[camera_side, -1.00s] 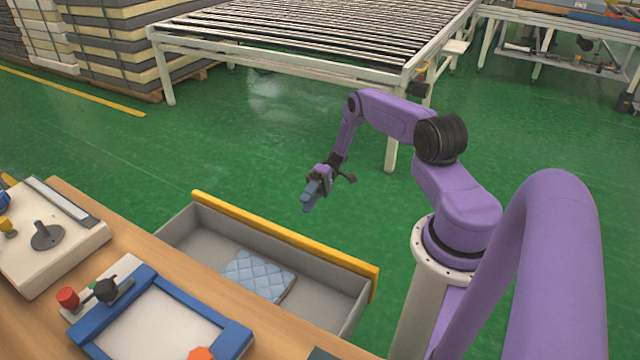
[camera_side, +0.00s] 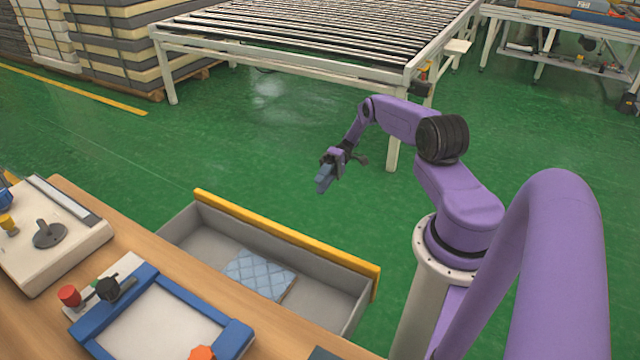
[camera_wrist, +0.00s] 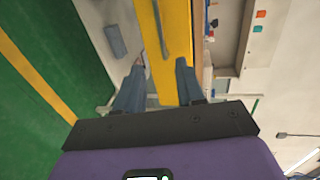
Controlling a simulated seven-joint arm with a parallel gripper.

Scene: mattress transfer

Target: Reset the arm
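My gripper (camera_side: 325,178) hangs in the air beyond the open drawer's yellow front edge, above the green floor. In the wrist view its two blue-grey fingers (camera_wrist: 160,75) stand apart with nothing held between them. A light blue quilted mattress piece (camera_side: 260,275) lies flat in the grey drawer (camera_side: 195,245), well away from my gripper.
The drawer's yellow front (camera_side: 285,245) stands out from the wooden bench (camera_side: 150,270). On the bench are a blue frame (camera_side: 170,290) and a white fixture (camera_side: 45,235). A roller table (camera_side: 290,55) stands behind. Green floor lies open around my gripper.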

